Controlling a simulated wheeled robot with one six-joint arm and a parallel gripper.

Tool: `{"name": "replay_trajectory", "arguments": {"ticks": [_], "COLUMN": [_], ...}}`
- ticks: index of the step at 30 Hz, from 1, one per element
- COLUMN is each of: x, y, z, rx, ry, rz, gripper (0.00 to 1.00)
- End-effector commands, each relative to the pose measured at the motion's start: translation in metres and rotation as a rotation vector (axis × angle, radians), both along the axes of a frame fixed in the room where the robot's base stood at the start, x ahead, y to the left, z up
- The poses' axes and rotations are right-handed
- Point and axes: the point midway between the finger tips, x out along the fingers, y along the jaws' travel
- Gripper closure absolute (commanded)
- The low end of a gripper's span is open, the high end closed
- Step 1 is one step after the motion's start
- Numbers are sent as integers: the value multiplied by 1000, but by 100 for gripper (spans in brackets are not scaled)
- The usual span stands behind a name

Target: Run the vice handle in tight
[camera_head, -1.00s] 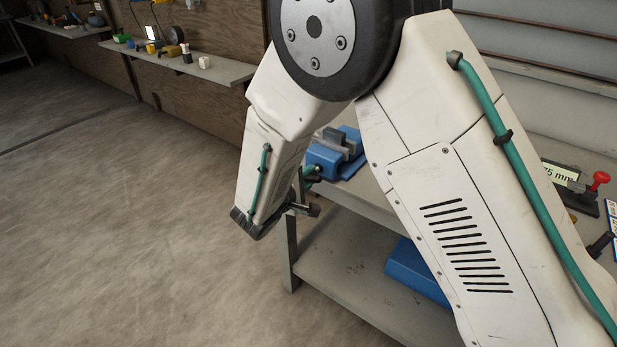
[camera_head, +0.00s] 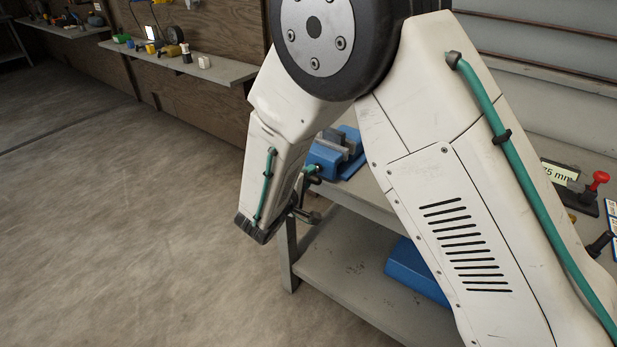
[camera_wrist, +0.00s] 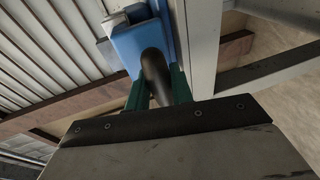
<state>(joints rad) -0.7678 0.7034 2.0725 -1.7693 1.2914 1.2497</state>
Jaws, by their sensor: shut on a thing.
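The blue vice (camera_head: 334,158) with grey jaws sits at the near left edge of the workbench, partly hidden behind my arm. In the wrist view the vice's blue body (camera_wrist: 143,42) fills the top middle. The dark, rounded vice handle (camera_wrist: 154,68) points from it toward the camera. My gripper (camera_wrist: 158,92) has its two green fingers on either side of the handle and is shut on it. In the head view my gripper is mostly hidden behind my forearm. The vice's jaw gap cannot be judged.
The grey workbench has a lower shelf (camera_head: 350,272) with a blue box (camera_head: 417,270) on it. A gauge with a display (camera_head: 560,172) and a red-knobbed tool (camera_head: 598,180) stand at the right. A wall shelf (camera_head: 215,70) holds small items. The floor at left is clear.

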Motion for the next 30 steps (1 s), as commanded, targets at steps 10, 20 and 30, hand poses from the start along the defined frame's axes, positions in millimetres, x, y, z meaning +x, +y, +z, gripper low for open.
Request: {"name": "replay_trajectory", "arguments": {"ticks": [10, 20, 30], "x": [-1, -32, -68], "y": [-2, 18, 37], "z": [-2, 5, 12], "rx": [0, 0, -1], "ry": [6, 6, 7], "rz": [-1, 4, 2], "gripper": [57, 57, 57]}}
